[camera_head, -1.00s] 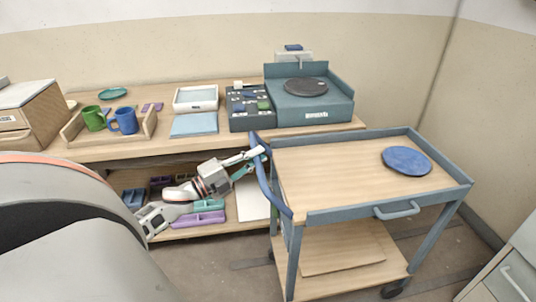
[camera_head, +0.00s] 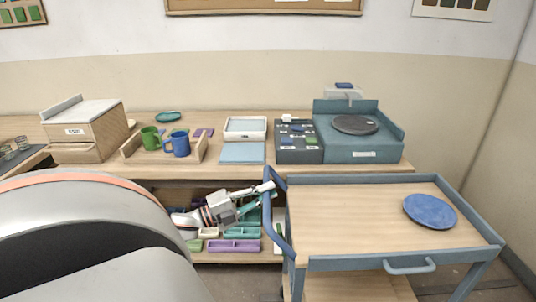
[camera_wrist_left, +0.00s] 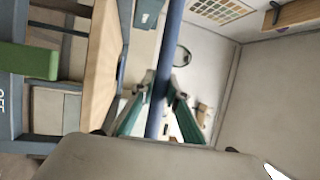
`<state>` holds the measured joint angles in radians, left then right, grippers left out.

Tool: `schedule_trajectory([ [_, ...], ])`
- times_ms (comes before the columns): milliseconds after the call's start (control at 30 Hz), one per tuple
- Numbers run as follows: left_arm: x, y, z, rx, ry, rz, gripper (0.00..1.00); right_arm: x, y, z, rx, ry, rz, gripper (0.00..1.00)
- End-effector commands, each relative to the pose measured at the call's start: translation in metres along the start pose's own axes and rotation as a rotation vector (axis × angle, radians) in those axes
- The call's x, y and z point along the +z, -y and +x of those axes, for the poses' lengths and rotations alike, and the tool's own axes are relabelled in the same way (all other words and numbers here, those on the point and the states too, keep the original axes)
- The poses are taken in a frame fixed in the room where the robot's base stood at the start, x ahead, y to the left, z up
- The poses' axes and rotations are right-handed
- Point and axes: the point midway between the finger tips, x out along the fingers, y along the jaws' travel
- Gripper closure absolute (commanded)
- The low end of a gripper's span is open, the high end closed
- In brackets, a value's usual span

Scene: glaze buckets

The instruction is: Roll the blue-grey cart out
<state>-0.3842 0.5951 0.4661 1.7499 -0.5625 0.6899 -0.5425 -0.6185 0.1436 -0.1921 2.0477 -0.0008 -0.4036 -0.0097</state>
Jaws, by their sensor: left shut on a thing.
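The blue-grey cart (camera_head: 340,262) stands at the right in the head view, in front of the bench. It has a wooden top and a blue push handle (camera_head: 276,235) on its left end. My left gripper (camera_head: 268,188) is shut on that handle, near its far end. In the left wrist view, the handle (camera_wrist_left: 173,35) passes between the green-sided fingers of my left gripper (camera_wrist_left: 158,95). A blue round plate (camera_head: 430,211) lies on the cart top. The cart's wheels are out of view. My right gripper is not in view.
The long wooden bench (camera_head: 228,171) runs behind the cart, with mugs, a tray and a teal turntable unit (camera_head: 362,145) on it. Bins (camera_head: 235,246) sit on its lower shelf. A wall is to the right. Some floor (camera_head: 258,282) shows left of the cart.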

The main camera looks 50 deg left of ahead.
Motion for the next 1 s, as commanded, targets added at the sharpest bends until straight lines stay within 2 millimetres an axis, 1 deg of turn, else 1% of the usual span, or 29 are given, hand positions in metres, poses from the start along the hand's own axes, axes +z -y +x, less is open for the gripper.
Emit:
schedule_trajectory([
  [67, 0.0, 0.0, 0.0, 0.001, 0.001, 0.0, 1.0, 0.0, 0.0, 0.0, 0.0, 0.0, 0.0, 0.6],
  [100, 0.0, 0.0, 0.0, 0.001, 0.001, 0.0, 0.83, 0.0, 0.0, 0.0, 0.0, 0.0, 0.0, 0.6],
  [167, 0.0, 0.0, 0.0, 0.001, 0.001, 0.0, 0.68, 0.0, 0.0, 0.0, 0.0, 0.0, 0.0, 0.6],
  [500, 0.0, 0.0, -0.001, 0.0, 0.0, -0.001, 0.68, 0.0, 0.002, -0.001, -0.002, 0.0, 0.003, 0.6],
  [633, 0.0, -0.001, -0.009, 0.001, 0.001, -0.003, 0.68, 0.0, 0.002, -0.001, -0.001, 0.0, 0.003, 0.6],
  [767, 0.0, -0.001, -0.03, 0.003, 0.003, -0.002, 0.68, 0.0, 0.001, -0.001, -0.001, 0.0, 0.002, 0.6],
  [1000, 0.0, -0.001, -0.08, 0.003, 0.004, -0.003, 0.68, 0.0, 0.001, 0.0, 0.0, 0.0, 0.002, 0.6],
])
